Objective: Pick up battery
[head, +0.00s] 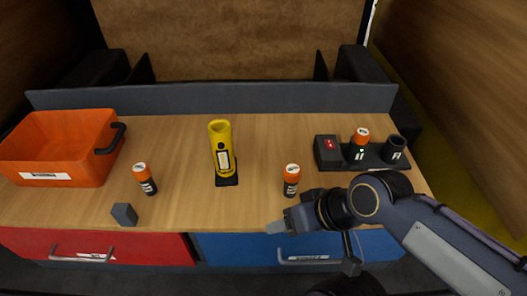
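Three batteries with orange tops and dark bodies show in the head view. One battery (145,179) stands on the left of the worktop. A second battery (291,181) stands right of centre. A third battery (360,139) sits in a slot of the dark charger (372,158) at the right. My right gripper (277,226) reaches in from the right, at the worktop's front edge, nearer to me than the second battery and apart from it. Its fingers are too small and edge-on to show whether they are open. My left gripper is out of view.
A yellow flashlight-like tube (220,150) with an open top stands on a black base in the middle. Bare worktop (255,150) lies between these things.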

